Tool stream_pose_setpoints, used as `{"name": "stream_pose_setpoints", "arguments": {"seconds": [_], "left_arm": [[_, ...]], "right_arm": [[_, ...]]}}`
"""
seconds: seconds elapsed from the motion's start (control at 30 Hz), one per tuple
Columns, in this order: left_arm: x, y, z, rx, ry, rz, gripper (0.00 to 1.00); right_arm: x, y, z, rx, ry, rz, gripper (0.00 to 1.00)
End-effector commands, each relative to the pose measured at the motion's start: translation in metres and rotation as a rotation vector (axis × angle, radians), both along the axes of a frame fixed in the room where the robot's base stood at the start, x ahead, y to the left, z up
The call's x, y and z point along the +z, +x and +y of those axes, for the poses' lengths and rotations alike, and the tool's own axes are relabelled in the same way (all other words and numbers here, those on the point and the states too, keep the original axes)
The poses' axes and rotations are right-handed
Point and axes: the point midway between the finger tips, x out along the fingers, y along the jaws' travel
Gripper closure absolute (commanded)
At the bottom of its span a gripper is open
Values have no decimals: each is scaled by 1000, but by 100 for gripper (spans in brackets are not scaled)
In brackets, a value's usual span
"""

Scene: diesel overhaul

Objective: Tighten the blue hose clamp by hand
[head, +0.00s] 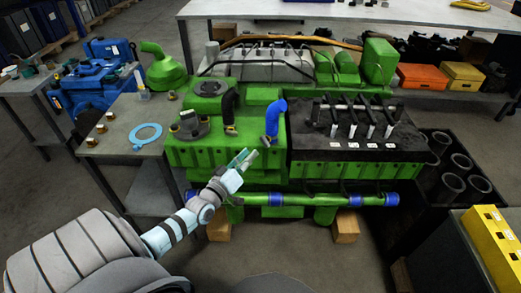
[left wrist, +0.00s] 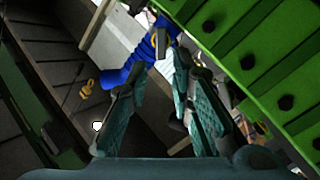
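The blue hose (head: 274,116) stands on the green engine block, bent at its top. The blue hose clamp is around its lower end, with a small yellowish part (head: 268,140) showing there. My left gripper (head: 246,158) is open, just in front and to the left of the hose's lower end. In the left wrist view, the blue hose (left wrist: 142,62) shows beyond the open fingertips (left wrist: 164,82). A small pale piece shows near the fingertips; I cannot tell whether they touch it. My right gripper is not in view.
A black hose (head: 229,105) rises left of the blue one. The dark cylinder head (head: 345,142) with several upright injectors is at right. A green pipe with blue bands (head: 290,200) runs along the engine's front.

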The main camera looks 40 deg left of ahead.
Motion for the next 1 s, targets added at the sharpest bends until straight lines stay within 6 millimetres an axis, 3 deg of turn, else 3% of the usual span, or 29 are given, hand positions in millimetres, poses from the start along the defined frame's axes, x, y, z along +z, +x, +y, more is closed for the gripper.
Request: {"name": "stream_pose_setpoints", "arguments": {"seconds": [0.1, 0.3, 0.63, 0.77, 1.0], "left_arm": [[-8, 35, 4, 0, -1, -2, 79], [-6, 65, 7, 0, 0, 1, 79], [-2, 71, 7, 0, 0, 4, 79], [-2, 71, 7, 0, 1, 4, 98], [-3, 71, 7, -1, 3, 5, 100]], "right_arm": [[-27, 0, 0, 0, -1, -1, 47], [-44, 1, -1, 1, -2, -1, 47], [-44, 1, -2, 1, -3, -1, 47], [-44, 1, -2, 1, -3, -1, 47], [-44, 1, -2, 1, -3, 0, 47]]}}
